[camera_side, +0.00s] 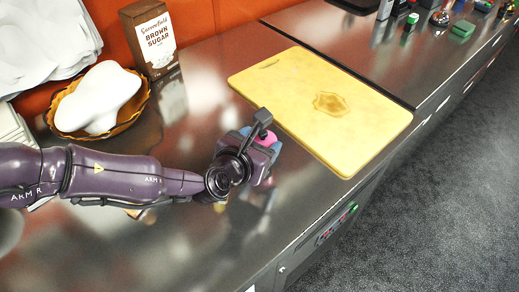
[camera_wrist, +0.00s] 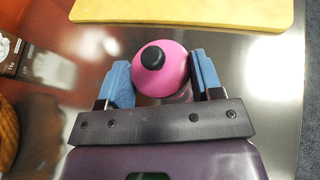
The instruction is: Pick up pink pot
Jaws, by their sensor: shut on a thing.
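The pink pot (camera_wrist: 168,74) shows in the wrist view as a round pink top with a black knob, between the two blue fingers of my gripper (camera_wrist: 160,82). My gripper is shut on it, though a thin gap seems to show near the left finger. In the side view only a bit of the pink pot (camera_side: 267,141) shows, and my gripper (camera_side: 260,138) hides most of it. I cannot tell whether the pot touches the counter or is held above it.
A yellow cutting board (camera_side: 290,85) lies just beyond my gripper. A brown sugar box (camera_side: 151,40) and a woven basket (camera_side: 140,104) with a white object stand at the back left. The dark metal counter (camera_side: 205,80) is clear between them. Its front edge is at the right.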

